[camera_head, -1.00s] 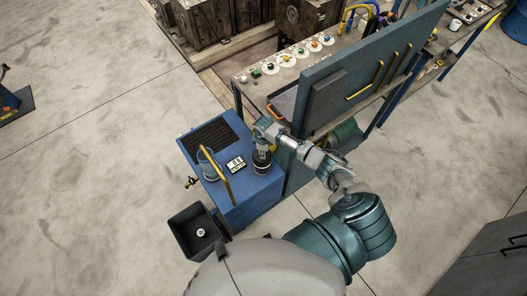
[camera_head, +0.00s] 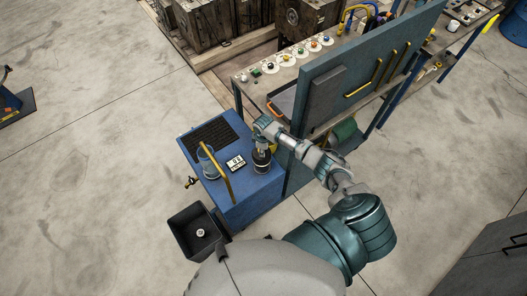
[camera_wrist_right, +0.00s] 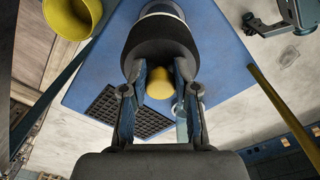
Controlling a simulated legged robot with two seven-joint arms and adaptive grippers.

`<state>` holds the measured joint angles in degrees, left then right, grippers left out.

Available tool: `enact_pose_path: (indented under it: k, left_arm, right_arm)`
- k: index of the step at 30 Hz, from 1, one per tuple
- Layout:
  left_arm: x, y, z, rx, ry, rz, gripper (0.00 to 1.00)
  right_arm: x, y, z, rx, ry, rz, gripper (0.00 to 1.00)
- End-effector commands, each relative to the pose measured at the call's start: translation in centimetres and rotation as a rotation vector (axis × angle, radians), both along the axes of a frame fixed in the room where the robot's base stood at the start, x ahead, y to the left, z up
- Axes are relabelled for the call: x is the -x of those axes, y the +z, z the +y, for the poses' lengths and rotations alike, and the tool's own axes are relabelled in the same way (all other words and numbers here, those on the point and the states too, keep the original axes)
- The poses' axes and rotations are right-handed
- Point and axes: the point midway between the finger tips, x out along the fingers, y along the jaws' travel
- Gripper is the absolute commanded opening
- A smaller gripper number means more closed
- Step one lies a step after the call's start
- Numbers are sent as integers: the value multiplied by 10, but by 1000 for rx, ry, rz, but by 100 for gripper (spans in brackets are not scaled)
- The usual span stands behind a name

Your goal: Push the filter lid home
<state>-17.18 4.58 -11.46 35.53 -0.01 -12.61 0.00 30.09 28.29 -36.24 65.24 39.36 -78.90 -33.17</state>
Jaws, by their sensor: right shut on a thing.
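The filter lid (camera_wrist_right: 162,38) shows as a dark round cap at the top of the right wrist view. My right gripper (camera_wrist_right: 160,78) is shut on it, with one finger at each side. A yellow knob-like piece (camera_wrist_right: 160,84) shows between the fingers. In the head view, my right gripper (camera_head: 262,142) is over a dark cylindrical filter housing (camera_head: 261,165) on the right part of the blue cabinet top. The gripper hides the seam, so I cannot tell how far the lid is seated. My left gripper is not in view.
The blue cabinet (camera_head: 247,207) also carries a small display (camera_head: 236,162), a clear cylinder (camera_head: 206,163), a yellow bent pipe (camera_head: 218,176) and a black grate (camera_head: 208,137). A black bin (camera_head: 195,229) stands at its front left. A teal panel (camera_head: 340,92) stands close behind my right arm.

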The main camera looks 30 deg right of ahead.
Motion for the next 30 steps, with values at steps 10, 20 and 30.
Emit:
enact_pose_path:
  k: [10, 20, 30]
  left_arm:
    - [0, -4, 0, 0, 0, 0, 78]
    - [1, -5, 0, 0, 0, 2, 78]
    - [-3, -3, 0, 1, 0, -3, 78]
  right_arm:
    - [13, -21, 6, -7, 4, 30, 0]
    - [13, -24, 5, -6, 4, 32, 0]
    - [15, -18, 3, 3, 3, 25, 0]
